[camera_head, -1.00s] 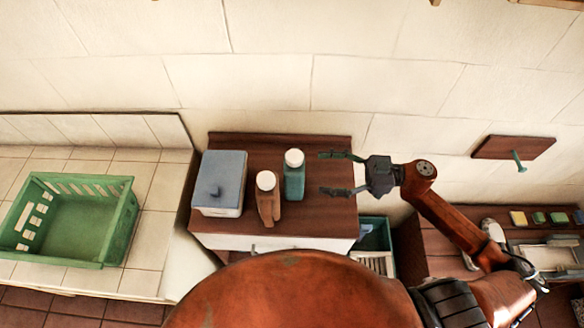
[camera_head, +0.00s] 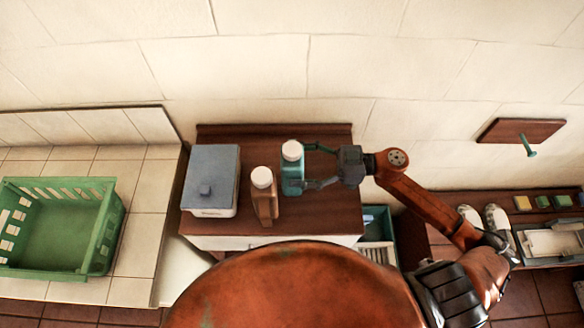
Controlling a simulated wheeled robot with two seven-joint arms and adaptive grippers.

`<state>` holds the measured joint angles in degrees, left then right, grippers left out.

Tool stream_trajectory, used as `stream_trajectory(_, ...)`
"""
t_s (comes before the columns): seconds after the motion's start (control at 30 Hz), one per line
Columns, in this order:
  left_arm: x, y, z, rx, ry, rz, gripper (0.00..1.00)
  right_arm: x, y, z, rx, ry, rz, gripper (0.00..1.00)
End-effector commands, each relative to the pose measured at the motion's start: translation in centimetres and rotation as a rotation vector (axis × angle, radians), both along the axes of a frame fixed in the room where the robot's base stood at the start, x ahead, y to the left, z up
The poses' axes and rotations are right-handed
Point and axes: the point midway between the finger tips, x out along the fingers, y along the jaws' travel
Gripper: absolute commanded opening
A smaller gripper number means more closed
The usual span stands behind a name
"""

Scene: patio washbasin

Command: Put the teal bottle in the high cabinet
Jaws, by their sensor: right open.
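The teal bottle (camera_head: 292,178) with a white cap stands upright on the dark wooden top of a small cabinet (camera_head: 325,215). My right gripper (camera_head: 306,168) is open and comes from the right, with its two fingers reaching to the bottle, one behind it and one in front. I cannot tell whether the fingers touch it. My left gripper is not in view. No high cabinet can be made out in this view.
A brown bottle (camera_head: 264,200) with a white cap stands close left of the teal one. A grey-lidded box (camera_head: 211,180) is further left. A green basket (camera_head: 98,226) sits on the tiled counter. A wall hook board (camera_head: 505,131) is at right.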

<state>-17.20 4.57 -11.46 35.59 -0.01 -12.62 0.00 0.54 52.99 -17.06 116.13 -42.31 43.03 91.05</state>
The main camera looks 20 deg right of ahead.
Motion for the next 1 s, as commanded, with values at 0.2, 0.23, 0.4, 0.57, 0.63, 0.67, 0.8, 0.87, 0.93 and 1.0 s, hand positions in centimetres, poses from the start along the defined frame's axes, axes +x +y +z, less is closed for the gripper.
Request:
stream_trajectory(0.2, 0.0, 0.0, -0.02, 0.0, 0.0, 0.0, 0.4, 0.44, 1.49, 0.01, 0.0, 0.0, 0.003, 0.7)
stream_trajectory(0.23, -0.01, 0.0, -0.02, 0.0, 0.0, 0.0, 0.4, 0.44, 1.5, -0.01, -0.001, 0.0, 0.003, 0.7)
stream_trajectory(0.4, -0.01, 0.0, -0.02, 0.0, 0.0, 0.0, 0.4, 0.43, 1.46, -0.02, -0.001, 0.0, 0.002, 0.68)
stream_trajectory(0.57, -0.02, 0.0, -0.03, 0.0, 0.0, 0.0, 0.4, 0.43, 1.45, -0.02, -0.001, 0.0, 0.002, 0.57)
stream_trajectory(0.63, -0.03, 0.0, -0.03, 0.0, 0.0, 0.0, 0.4, 0.43, 1.44, -0.03, -0.001, 0.0, 0.002, 0.52)
stream_trajectory(0.67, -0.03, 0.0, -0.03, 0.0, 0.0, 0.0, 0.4, 0.44, 1.44, -0.03, -0.001, 0.0, 0.002, 0.5)
stream_trajectory(0.8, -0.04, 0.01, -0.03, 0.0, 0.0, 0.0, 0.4, 0.43, 1.43, -0.03, -0.001, 0.001, 0.002, 0.41)
stream_trajectory(0.87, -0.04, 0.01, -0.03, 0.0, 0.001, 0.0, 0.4, 0.43, 1.43, -0.03, -0.001, 0.001, 0.002, 0.37)
stream_trajectory(0.93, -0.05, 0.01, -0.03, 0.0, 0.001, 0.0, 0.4, 0.43, 1.43, -0.03, -0.001, 0.001, 0.002, 0.32)
stream_trajectory(1.0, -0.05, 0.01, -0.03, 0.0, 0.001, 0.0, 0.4, 0.43, 1.43, -0.03, -0.001, 0.001, 0.002, 0.27)
